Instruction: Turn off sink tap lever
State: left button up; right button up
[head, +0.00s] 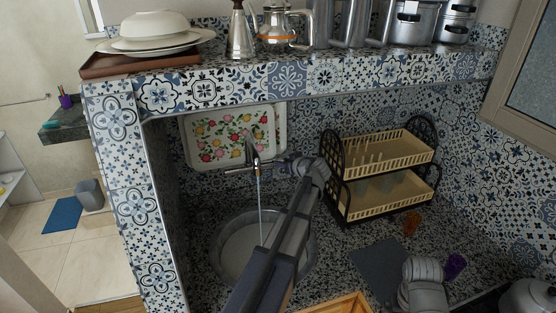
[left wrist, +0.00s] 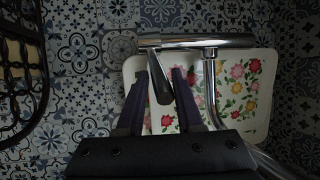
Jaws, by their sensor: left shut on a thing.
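The sink tap (head: 253,160) is a chrome wall tap above the round steel sink (head: 233,248). A thin stream of water runs from its spout into the sink. My left gripper (head: 279,161) reaches the right side of the tap in the head view. In the left wrist view the tap's chrome body (left wrist: 195,41) runs across the top, and the tap lever (left wrist: 158,82) hangs from its left end. The dark fingers of my left gripper (left wrist: 168,92) are on both sides of the lever, shut on it.
A two-tier dish rack (head: 385,165) stands right of the tap. A floral tray (head: 215,140) leans on the wall behind the tap. A shelf with pots overhangs the sink.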

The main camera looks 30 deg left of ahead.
pick_arm(q)
jog(key=shift+o, duration=0.2)
jog(key=shift+s+d+f+b, duration=0.15)
jog(key=shift+s+f+b, duration=0.05)
jog(key=shift+f+b, duration=0.3)
jog(key=shift+s+d+f+b, duration=0.15)
jog(key=shift+d+f+b, duration=0.05)
jog(key=shift+f+b, duration=0.25)
jog(key=shift+s+d+f+b, duration=0.15)
jog(key=shift+s+f+b, duration=0.05)
jog(key=shift+f+b, duration=0.3)
jog(key=o, duration=0.5)
jog(key=shift+f, duration=0.1)
jog(key=o, duration=0.3)
jog(key=p+v, duration=0.3)
jog(key=v, duration=0.5)
jog(key=shift+p, duration=0.3)
